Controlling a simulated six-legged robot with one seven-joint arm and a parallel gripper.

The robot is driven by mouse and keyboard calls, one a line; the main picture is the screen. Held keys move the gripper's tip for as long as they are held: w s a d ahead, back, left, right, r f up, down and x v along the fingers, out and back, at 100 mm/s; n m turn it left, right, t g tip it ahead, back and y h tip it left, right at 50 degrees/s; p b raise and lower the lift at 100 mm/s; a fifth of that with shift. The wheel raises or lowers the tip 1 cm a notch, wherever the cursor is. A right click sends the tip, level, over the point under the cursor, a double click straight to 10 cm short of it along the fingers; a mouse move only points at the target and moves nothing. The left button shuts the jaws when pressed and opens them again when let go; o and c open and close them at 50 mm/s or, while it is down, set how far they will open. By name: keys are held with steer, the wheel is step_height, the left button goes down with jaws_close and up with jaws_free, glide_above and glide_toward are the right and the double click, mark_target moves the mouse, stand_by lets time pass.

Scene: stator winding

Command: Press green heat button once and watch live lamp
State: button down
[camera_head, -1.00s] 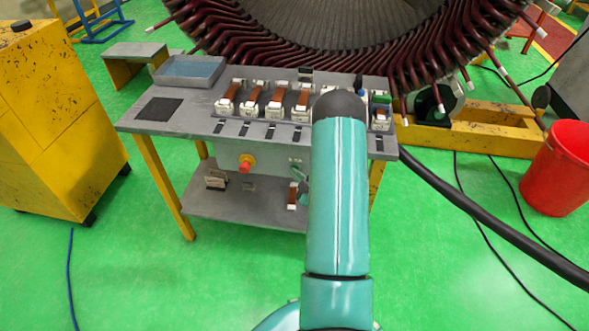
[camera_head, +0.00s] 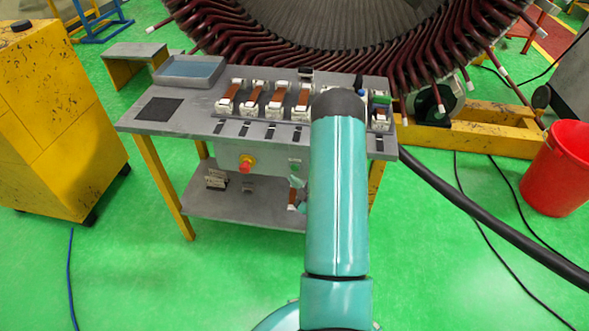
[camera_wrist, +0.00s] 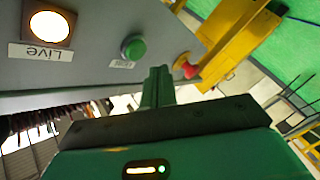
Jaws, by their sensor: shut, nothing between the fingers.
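The round green button (camera_wrist: 133,48) sits on the grey panel in the wrist view, with a small label beside it. The lamp (camera_wrist: 49,27) marked "Live" glows bright cream-white at the panel's upper left. My gripper (camera_wrist: 160,72) is shut and empty, its green fingertips just below and right of the button in the picture, apart from it. In the head view, a small green spot (camera_head: 294,165) on the panel looks like the button. My gripper (camera_head: 297,182) is just below it, partly hidden by my arm. The lamp is hidden there.
A red knob (camera_wrist: 186,67) on yellow is right of the fingers in the wrist view; the head view shows it too (camera_head: 246,162). The panel hangs under a grey workbench (camera_head: 190,120) holding parts. The large stator (camera_head: 340,40) stands behind. A red bin (camera_head: 557,167) is right.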

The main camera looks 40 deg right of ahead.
steer(key=shift+s+a, duration=1.1)
steer(key=shift+a, duration=0.25)
